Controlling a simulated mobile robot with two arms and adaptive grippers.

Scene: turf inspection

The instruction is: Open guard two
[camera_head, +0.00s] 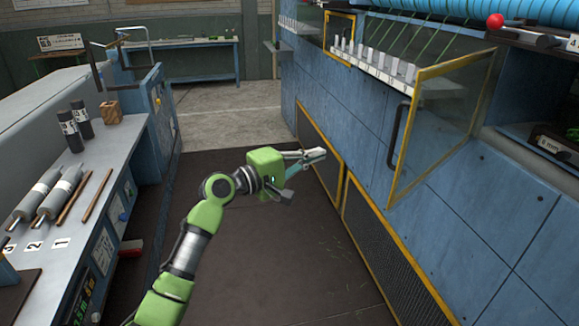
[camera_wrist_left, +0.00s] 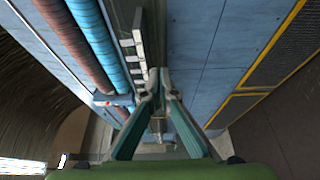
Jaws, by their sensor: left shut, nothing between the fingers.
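A near guard (camera_head: 447,108), a clear panel in a yellow frame with a black handle (camera_head: 398,135), stands out at an angle from the blue machine, at right in the head view. A smaller yellow-framed guard (camera_head: 340,38) shows farther along the machine; I cannot tell whether it is open. I read no number on either guard. My left gripper (camera_head: 318,155) is shut and empty, in front of the machine's lower panels, left of the near guard's handle and apart from it. Its fingers meet in the left wrist view (camera_wrist_left: 158,84). My right gripper is out of view.
The blue machine (camera_head: 375,135) runs along the right, with yellow-framed mesh panels (camera_head: 385,250) low down. A grey bench (camera_head: 105,150) with rollers (camera_head: 60,192) and rods stands at left. The dark floor (camera_head: 270,260) between them is clear. A blue table (camera_head: 190,60) stands at the back.

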